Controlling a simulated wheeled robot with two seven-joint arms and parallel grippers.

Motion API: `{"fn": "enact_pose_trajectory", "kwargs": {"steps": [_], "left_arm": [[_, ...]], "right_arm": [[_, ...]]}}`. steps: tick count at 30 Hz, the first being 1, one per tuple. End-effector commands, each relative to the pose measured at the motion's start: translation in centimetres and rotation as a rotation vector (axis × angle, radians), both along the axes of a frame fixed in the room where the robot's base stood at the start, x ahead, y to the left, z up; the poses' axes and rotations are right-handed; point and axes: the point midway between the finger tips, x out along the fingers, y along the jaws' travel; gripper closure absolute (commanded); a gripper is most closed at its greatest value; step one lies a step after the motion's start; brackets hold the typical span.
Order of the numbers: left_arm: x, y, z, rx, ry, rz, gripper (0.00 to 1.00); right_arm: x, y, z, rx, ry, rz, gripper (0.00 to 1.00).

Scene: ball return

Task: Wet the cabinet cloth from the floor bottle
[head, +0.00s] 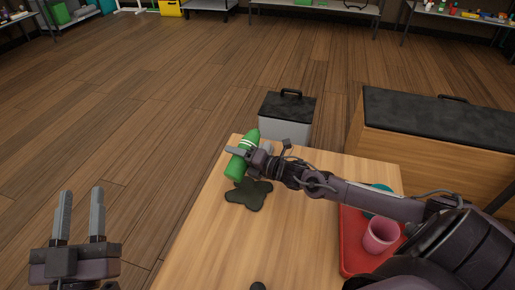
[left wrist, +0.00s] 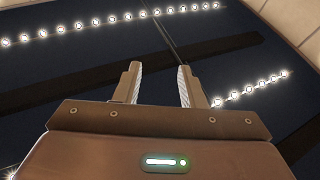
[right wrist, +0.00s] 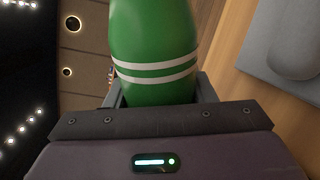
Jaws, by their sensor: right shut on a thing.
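The green bottle (head: 236,165) with white stripes is held tilted in my right gripper (head: 247,154). Its lower end is at the far edge of the dark green cloth (head: 250,196) in the head view; I cannot tell whether they touch. The cloth lies flat and spread on the wooden cabinet top (head: 215,235). In the right wrist view the bottle (right wrist: 155,40) rises from between the jaws, its stripes close to them. Which end is the mouth is unclear, and no water shows. My left gripper (head: 82,192) is open and empty, left of the cabinet; its spread fingers show in the left wrist view (left wrist: 158,70).
A red tray (head: 352,262) with a pink cup (head: 380,237) and a teal item, partly hidden by my right arm, lies at the cabinet's right. A grey bin (head: 287,122) with a black lid and a dark-topped wooden chest (head: 425,120) stand beyond. The floor at left is clear.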

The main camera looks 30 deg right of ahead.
Motion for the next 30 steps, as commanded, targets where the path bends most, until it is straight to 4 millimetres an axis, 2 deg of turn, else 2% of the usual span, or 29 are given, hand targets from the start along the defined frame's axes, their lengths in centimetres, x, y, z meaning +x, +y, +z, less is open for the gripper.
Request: {"fn": "enact_pose_trajectory", "kwargs": {"steps": [27,30], "left_arm": [[-0.4,0.3,2.3,-0.033,-0.090,0.002,0.64],[-0.3,0.3,2.1,-0.027,-0.077,0.002,0.64]], "right_arm": [[0.0,0.1,-0.4,0.049,0.023,0.000,0.81],[0.0,0.1,-0.4,0.055,0.026,0.000,0.81]]}}
